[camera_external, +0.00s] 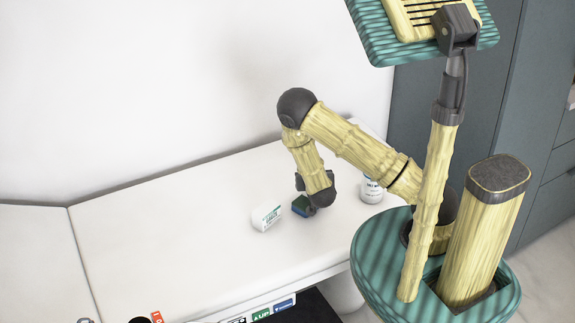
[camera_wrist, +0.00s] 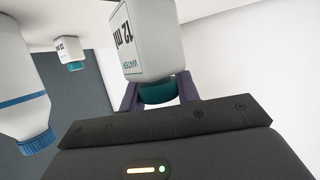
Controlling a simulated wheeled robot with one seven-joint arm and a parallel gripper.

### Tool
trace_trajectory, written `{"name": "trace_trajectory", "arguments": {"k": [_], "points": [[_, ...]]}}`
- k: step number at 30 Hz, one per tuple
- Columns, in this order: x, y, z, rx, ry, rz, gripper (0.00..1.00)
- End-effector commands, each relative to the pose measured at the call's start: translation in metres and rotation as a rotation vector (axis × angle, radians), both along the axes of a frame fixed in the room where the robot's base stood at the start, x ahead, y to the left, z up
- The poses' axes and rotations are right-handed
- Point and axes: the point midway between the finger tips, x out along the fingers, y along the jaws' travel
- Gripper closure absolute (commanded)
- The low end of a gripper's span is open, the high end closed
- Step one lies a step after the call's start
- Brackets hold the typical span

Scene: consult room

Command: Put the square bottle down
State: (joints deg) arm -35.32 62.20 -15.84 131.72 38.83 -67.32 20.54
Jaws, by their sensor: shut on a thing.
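The square bottle (camera_wrist: 145,35) is white with dark print and a teal cap (camera_wrist: 158,93). In the wrist view, my gripper (camera_wrist: 160,98) is shut on it at the cap end, one purple finger on each side. The body extends away from the fingers, and its far end is cut off by the frame. In the external view, the white bottle (camera_external: 267,217) lies just left of my gripper (camera_external: 302,206), its axis slanting sideways over the white counter (camera_external: 170,230). I cannot tell whether it touches the counter.
A round white bottle (camera_external: 372,190) stands on the counter to the right of my gripper, close to my arm. In the wrist view, a blue-capped white bottle (camera_wrist: 20,90) and a smaller teal-capped one (camera_wrist: 70,48) show at left. The counter left of the held bottle is clear.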

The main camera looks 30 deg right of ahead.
Motion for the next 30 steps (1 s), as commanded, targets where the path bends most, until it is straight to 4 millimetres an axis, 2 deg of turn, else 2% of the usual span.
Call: {"name": "trace_trajectory", "arguments": {"k": [1,3,12,21,30], "points": [[0.016,0.009,-0.004,0.003,-0.007,0.054,0.90],[0.034,0.021,-0.004,0.000,-0.005,0.130,0.90],[0.090,0.057,0.007,0.000,-0.006,0.421,0.90],[0.125,0.075,0.023,-0.001,-0.004,0.675,0.90],[0.147,0.079,0.037,-0.001,-0.004,0.904,0.90]]}}
